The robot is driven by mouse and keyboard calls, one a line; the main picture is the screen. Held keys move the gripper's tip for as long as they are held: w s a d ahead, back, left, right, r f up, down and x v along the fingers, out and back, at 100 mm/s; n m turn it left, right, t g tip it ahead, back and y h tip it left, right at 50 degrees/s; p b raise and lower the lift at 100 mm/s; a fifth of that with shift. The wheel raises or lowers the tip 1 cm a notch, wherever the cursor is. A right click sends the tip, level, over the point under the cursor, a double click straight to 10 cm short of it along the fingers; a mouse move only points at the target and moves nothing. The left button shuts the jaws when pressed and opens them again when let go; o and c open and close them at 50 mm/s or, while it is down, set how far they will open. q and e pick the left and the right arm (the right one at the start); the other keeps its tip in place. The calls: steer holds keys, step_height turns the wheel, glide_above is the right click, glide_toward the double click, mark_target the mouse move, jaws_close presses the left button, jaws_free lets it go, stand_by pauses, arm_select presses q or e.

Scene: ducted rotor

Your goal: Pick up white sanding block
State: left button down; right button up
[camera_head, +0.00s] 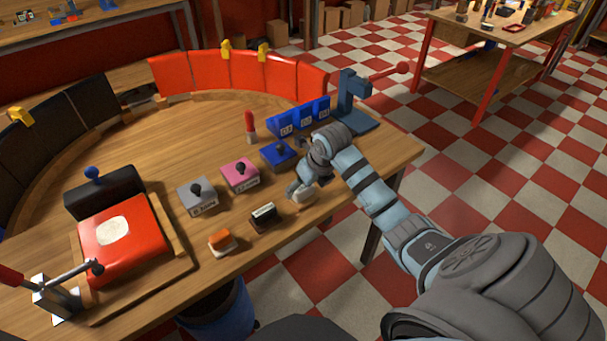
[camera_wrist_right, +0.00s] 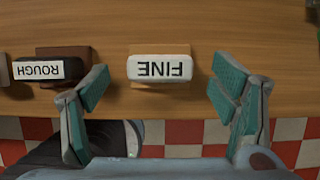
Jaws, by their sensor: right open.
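The white sanding block (camera_head: 302,196) lies near the front edge of the wooden table, under my right gripper (camera_head: 300,188) in the head view. In the right wrist view the block (camera_wrist_right: 160,69) has a white label reading "FINE", upside down. My right gripper (camera_wrist_right: 165,110) is open, with one teal-padded finger on each side of the block's column. The block appears just beyond the fingertips and is not held. Its lower part is partly hidden by the gripper in the head view. My left gripper does not show.
A dark block labelled "ROUGH" (camera_wrist_right: 48,69) lies left of the white block. An orange-topped block (camera_head: 222,241) is further left. Blue bins (camera_head: 306,117) and a blue press (camera_head: 352,95) stand at the back right.

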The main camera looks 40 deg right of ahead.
mark_target(304, 188)
steer(key=x, duration=0.3)
steer(key=shift+r, duration=0.1)
steer(key=c, duration=1.3)
step_height(304, 188, up, 20)
steer(key=p, duration=0.3)
steer(key=o, duration=0.5)
steer(key=c, duration=0.3)
